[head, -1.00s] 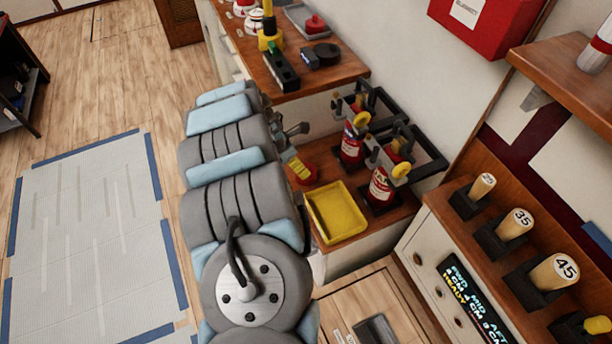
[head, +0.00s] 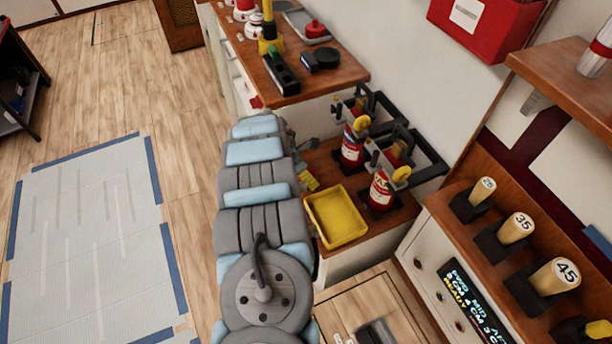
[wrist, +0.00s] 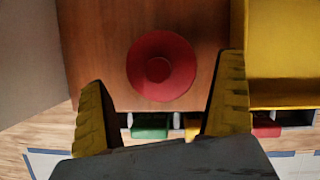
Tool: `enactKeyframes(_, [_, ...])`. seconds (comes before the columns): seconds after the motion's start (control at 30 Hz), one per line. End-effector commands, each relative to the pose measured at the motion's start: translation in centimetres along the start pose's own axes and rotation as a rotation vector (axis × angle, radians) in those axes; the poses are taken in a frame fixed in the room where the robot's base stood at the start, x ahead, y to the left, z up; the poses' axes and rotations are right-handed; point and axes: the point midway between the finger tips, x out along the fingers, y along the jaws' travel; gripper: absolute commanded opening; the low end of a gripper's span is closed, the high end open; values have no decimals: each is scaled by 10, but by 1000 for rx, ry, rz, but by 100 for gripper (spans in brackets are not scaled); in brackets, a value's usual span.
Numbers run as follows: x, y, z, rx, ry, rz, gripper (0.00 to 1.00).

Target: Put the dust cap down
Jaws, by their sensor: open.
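The dust cap (wrist: 161,66) is a red disc with a small raised knob in its middle. In the wrist view it lies flat on the brown wooden top (wrist: 205,30), beyond and between my spread fingers. My gripper (wrist: 163,82) has yellow ridged fingers, open, with clear gaps to the cap on both sides. In the head view my gripper (head: 308,180) shows only partly beside my arm, left of the fire-extinguisher-like red bottles. The cap is hidden by my arm in that view.
A yellow tray (head: 314,220) stands right of the cap; its wall (wrist: 285,93) shows in the wrist view. Red bottles (head: 352,150) in black holders stand behind. A higher wooden counter (head: 335,77) with several items is beyond. Numbered cylinders (head: 517,228) stand at right.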

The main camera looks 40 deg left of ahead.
Motion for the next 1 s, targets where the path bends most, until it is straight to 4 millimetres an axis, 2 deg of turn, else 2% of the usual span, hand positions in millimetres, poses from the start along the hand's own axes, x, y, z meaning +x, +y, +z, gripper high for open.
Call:
enactKeyframes(0.3, [24, -1, 0, 0, 1, -1, 100])
enactKeyframes(0.6, [27, -2, 0, 0, 1, -3, 100])
enactKeyframes(0.63, [27, -2, 0, 0, 1, -3, 94])
enactKeyframes(0.7, [27, -2, 0, 0, 1, -2, 74])
enactKeyframes(0.8, [27, -2, 0, 0, 1, -2, 49])
enactKeyframes(0.87, [27, -2, 0, 0, 1, -2, 49])
enactKeyframes(0.9, [27, -2, 0, 0, 1, -2, 45])
enactKeyframes(1.0, [27, -2, 0, 0, 1, -2, 44])
